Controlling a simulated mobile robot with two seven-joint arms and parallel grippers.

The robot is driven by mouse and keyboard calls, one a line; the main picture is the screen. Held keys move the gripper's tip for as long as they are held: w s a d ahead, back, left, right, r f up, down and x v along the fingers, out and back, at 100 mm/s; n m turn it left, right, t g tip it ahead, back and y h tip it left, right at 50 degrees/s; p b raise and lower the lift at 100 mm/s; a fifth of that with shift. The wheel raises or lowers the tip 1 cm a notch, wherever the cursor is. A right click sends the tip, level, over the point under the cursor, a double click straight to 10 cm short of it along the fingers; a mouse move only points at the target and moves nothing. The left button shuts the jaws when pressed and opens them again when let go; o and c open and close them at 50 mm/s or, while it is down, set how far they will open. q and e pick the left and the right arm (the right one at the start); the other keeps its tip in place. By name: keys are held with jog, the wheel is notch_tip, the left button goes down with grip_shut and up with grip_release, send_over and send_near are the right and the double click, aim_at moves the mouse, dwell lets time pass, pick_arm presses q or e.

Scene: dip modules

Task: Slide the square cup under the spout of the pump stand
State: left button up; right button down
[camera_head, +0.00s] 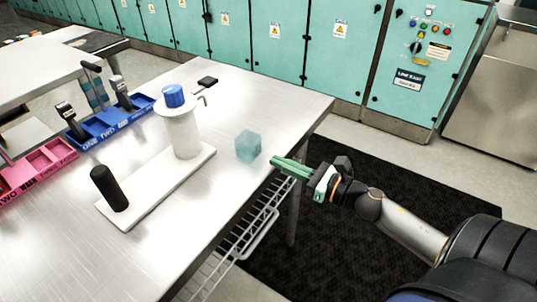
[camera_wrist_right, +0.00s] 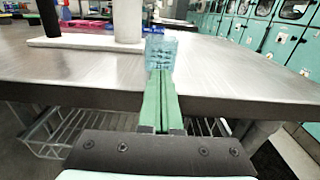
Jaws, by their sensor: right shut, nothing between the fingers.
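The square cup (camera_head: 248,147) is a translucent pale blue cube standing on the metal table, right of the pump stand. The pump stand has a white base board (camera_head: 160,187), a white column (camera_head: 183,132) with a blue top (camera_head: 174,96), a black post (camera_head: 110,189) and a small spout (camera_head: 203,98) pointing right. My right gripper (camera_head: 274,167) is shut and empty, its green fingers at the table's right edge, pointing at the cup. In the right wrist view the cup (camera_wrist_right: 161,52) is straight ahead of the fingertips (camera_wrist_right: 160,74); whether they touch is unclear. My left gripper is not in view.
A blue tray (camera_head: 115,122) and a pink tray (camera_head: 37,166) with compartments stand at the left. A small black object (camera_head: 207,82) lies behind the stand. A wire shelf (camera_head: 247,232) hangs below the table edge. The table front is clear.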

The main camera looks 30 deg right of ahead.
aim_at(258, 152)
jog(key=shift+x, duration=1.95)
jog(key=shift+w+a, duration=0.15)
jog(key=shift+w, duration=0.2)
jog(key=x, duration=0.3)
jog(key=shift+f, duration=0.1)
jog(key=shift+s, duration=0.3)
